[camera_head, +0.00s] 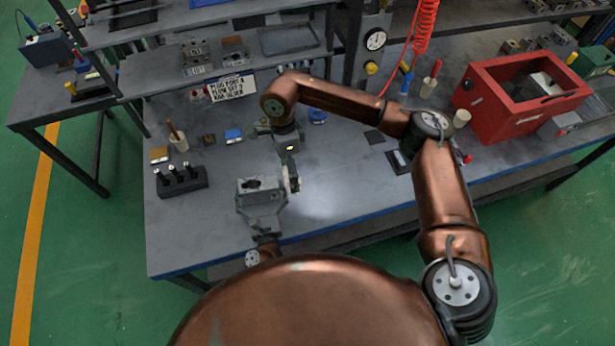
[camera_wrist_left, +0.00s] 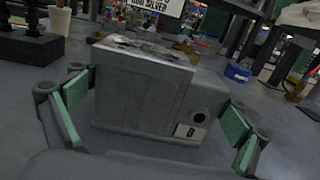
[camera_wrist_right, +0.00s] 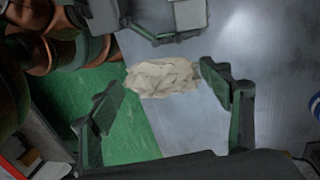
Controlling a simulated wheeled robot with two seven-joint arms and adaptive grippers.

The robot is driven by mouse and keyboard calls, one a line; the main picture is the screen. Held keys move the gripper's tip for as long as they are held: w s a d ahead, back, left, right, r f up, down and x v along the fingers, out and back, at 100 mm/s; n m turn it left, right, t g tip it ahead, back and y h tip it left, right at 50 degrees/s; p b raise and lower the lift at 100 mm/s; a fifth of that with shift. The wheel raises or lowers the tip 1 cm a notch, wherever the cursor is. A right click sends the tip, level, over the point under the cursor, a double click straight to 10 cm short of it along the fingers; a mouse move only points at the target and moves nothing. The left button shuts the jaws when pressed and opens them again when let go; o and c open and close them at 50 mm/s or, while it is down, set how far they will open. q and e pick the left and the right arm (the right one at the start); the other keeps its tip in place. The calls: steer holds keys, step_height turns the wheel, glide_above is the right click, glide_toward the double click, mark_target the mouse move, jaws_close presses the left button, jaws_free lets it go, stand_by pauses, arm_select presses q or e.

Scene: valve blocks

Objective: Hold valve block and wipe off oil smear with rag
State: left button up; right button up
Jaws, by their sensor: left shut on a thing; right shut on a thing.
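The grey valve block (camera_head: 257,187) is near the front of the bench, left of centre. My left gripper (camera_head: 264,208) is shut on it. In the left wrist view the block (camera_wrist_left: 140,92) sits between green finger pads, with a dark smear on top and a "B" label on its side. My right gripper (camera_head: 289,178) is beside the block, to its right, shut on a pale crumpled rag (camera_wrist_right: 162,78). The rag (camera_wrist_left: 300,14) also shows at the top right of the left wrist view, apart from the block. Part of the block (camera_wrist_right: 188,13) shows in the right wrist view.
A black rack with several pegs (camera_head: 181,181) stands at the left of the bench (camera_head: 345,205). A red box (camera_head: 515,100) is at the right. A sign (camera_head: 230,89) hangs from the rear shelf.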

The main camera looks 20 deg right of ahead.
mark_target(250, 183)
steer(key=w+a+r+m+t+y, duration=0.15)
steer(key=w+a+m, duration=0.35)
steer(key=a+m, duration=0.95)
steer(key=shift+w+d+f+m+t+y, duration=0.1)
steer(key=shift+d+f+m, duration=0.45)
steer(key=shift+f, duration=0.5)
steer(key=shift+w+d+f+m+t+y, duration=0.15)
steer(key=shift+d+f+m, duration=0.4)
steer(key=shift+f, duration=0.55)
steer(key=shift+s+d+f+m+t, duration=0.1)
steer(key=shift+d+f+m, duration=0.45)
steer(key=shift+f, duration=0.5)
steer(key=shift+f, duration=0.35)
steer(key=shift+w+a, duration=0.1)
steer(key=shift+a, duration=0.45)
steer(key=shift+d+f, duration=0.1)
steer(key=shift+d, duration=1.1)
steer(key=shift+a, duration=0.1)
